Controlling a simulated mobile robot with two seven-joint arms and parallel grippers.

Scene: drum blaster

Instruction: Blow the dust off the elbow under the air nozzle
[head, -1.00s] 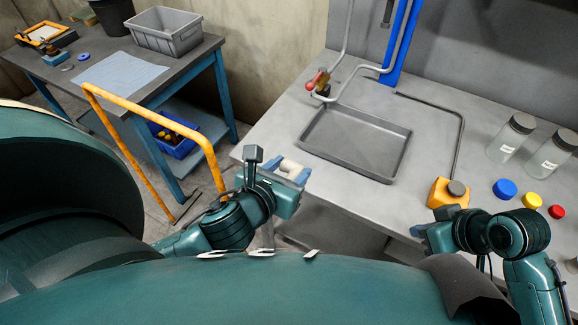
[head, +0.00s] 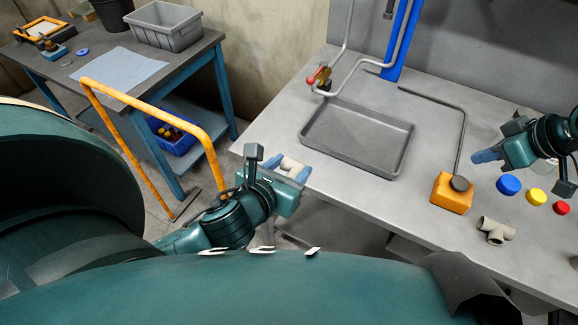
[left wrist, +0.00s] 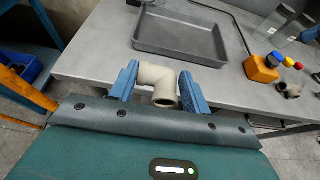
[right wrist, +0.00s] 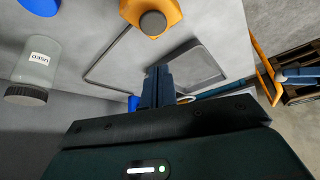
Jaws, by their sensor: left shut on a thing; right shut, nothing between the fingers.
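The beige elbow (head: 291,165) is between the blue fingers of my left gripper (head: 288,168), which is shut on it. They are by the bench's front-left edge, left of and nearer than the tray. In the left wrist view the elbow (left wrist: 158,78) shows its open end; dust is too small to tell. A dark fitting (head: 388,9) at the blue post, cut by the frame's top, may be the air nozzle. My right gripper (head: 480,157) is shut and empty, above the bench behind the orange box with the dark round knob (head: 452,193).
A grey tray (head: 350,157) lies on the bench below a pipe with a red-handled valve (head: 318,76). A beige tee (head: 495,230) and blue, yellow and red caps (head: 508,185) lie at right. A jar (right wrist: 28,75) stands nearby. An orange rail (head: 140,103) stands left.

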